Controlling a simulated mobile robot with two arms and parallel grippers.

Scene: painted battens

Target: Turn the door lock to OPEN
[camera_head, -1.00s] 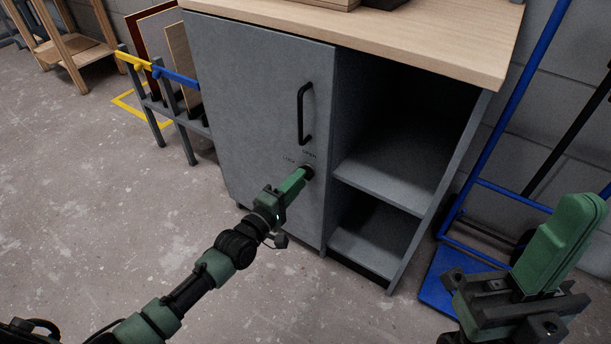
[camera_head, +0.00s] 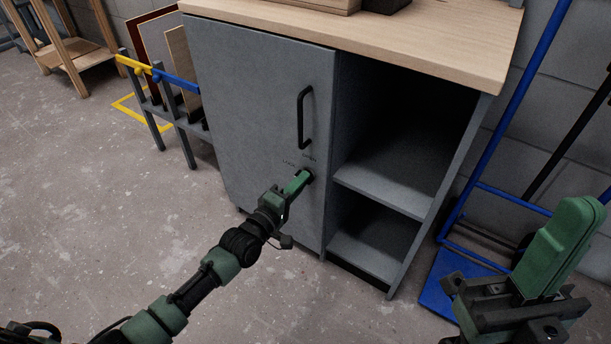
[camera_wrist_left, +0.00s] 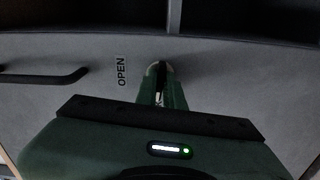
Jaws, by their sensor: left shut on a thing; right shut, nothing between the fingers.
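The grey cabinet door (camera_head: 255,110) is shut and has a black bar handle (camera_head: 305,118). Below the handle is a small dark door lock (camera_head: 311,176), with faint LOCK and OPEN lettering above it. My left gripper (camera_head: 304,178) is shut on the lock, and its fingers hide most of it. In the left wrist view the green fingers (camera_wrist_left: 161,80) meet the door beside the OPEN label (camera_wrist_left: 122,72). Which way the lock points cannot be told. My right gripper (camera_head: 578,212) is shut and empty at the lower right, away from the cabinet.
The cabinet has a wooden top (camera_head: 430,45) and open shelves (camera_head: 385,188) right of the door. A blue trolley (camera_head: 440,280) stands at the right. A rack with panels (camera_head: 170,85) stands at the left. The floor in front is clear.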

